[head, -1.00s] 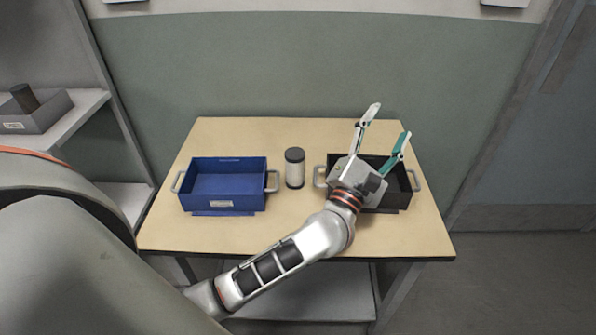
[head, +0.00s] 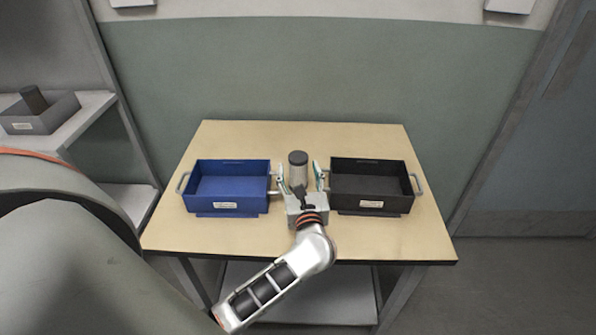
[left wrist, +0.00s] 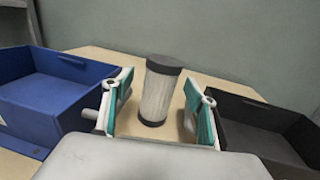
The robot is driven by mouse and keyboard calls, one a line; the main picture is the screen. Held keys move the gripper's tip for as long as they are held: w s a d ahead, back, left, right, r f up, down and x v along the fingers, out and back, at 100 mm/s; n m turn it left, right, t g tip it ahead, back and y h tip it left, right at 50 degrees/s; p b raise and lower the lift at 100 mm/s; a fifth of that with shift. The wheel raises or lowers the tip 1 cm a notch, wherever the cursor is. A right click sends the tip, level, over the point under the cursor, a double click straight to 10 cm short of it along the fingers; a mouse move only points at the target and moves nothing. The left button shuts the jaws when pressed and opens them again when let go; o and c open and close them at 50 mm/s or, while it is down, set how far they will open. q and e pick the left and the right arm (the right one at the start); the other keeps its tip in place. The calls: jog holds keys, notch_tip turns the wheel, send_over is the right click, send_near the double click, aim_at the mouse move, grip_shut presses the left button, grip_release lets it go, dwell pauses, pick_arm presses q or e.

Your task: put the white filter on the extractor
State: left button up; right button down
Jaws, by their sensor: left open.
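The white filter (head: 298,172) is an upright cylinder with pale pleated sides and a dark cap, standing on the table between two bins. It also shows in the left wrist view (left wrist: 157,95), with dark ends at top and bottom. My left gripper (head: 300,177) is open at the near side of the filter. In the left wrist view its teal-padded fingers (left wrist: 160,98) stand on either side of the filter, with gaps on both sides. The gripper hides the filter's lower part in the head view. I cannot make out which thing is the extractor. My right gripper is not in view.
An empty blue bin (head: 232,207) stands left of the filter and an empty black bin (head: 371,204) right, their handles close to the fingers. The wooden table (head: 420,238) is otherwise clear. A grey box (head: 38,118) with a dark cylinder sits on the left shelf.

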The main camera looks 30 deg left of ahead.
pick_arm(q)
jog(key=shift+x, duration=1.45)
jog(key=c, duration=1.3)
jog(key=shift+d, duration=0.1)
jog(key=shift+c, duration=0.4)
jog(key=shift+r, duration=0.1)
